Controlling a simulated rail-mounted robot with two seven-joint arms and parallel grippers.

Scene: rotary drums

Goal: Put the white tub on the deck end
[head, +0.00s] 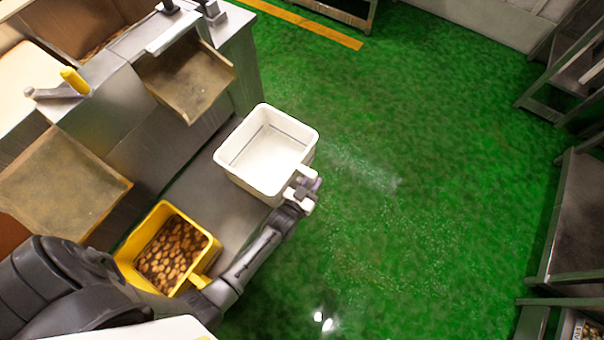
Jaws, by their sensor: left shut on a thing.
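The white tub (268,152) is empty and upright, with a handle tab on its lower right side. It is at the right end of the grey metal deck (204,196), overlapping the deck's edge in the picture. I cannot tell whether it rests on the deck or hangs just above it. My left gripper (306,186) is shut on the tub's handle. My left arm reaches up to it from the lower left. The right gripper is not in view.
A yellow tub (208,252) full of brown, potato-like pieces stands on the deck near my left arm. Metal chutes (187,76) and a yellow-handled crank (74,80) are at the left. Green floor (420,170) is open to the right. Metal racks (570,215) line the right edge.

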